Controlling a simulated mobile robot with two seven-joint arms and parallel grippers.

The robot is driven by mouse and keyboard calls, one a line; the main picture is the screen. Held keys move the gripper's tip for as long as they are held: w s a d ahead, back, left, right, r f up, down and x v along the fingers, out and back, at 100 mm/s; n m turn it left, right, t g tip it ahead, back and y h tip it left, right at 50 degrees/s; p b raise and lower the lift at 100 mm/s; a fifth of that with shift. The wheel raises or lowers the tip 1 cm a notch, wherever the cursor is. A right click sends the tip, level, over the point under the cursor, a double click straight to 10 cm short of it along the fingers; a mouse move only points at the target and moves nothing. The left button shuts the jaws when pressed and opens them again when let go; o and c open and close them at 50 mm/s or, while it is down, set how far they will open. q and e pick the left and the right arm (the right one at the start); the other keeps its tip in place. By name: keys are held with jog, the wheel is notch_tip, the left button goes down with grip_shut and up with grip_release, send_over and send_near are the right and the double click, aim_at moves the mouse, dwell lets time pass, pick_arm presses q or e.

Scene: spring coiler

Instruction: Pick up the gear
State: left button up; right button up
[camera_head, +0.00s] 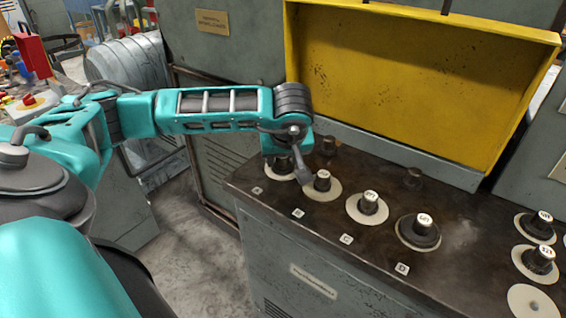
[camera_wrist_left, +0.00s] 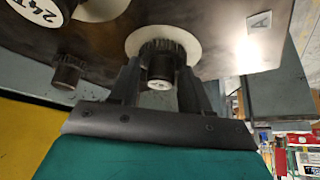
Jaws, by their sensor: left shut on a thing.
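My left gripper (camera_head: 290,165) reaches in from the left and is over the post at label A (camera_head: 257,190). In the left wrist view the fingers (camera_wrist_left: 158,85) stand on both sides of a small dark toothed gear (camera_wrist_left: 160,50) with a round hub. The gripper is shut on this gear. The gear sits over a pale disc (camera_wrist_left: 192,42) on the dark machine top; I cannot tell whether it is lifted. In the head view the gear (camera_head: 279,163) is partly hidden by my gripper. My right gripper is not in view.
Similar gears stand at B (camera_head: 322,182), C (camera_head: 369,203) and D (camera_head: 420,228). Two more (camera_head: 538,228) (camera_head: 540,260) stand at the right, by an empty pale disc (camera_head: 532,301). Short dark posts (camera_head: 328,145) (camera_head: 412,178) stand behind. A yellow panel (camera_head: 400,80) rises at the back.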

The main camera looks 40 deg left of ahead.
pick_arm(q)
jog(key=c, duration=0.6)
jog(key=shift+c, duration=0.2)
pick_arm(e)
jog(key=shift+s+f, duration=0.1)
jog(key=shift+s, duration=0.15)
pick_arm(q)
jog(key=shift+r, duration=0.2)
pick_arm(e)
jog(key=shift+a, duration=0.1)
pick_arm(q)
jog(key=shift+r, duration=0.25)
notch_tip(320, 180, up, 19)
jog(key=p, duration=0.3)
jog(key=shift+r, duration=0.15)
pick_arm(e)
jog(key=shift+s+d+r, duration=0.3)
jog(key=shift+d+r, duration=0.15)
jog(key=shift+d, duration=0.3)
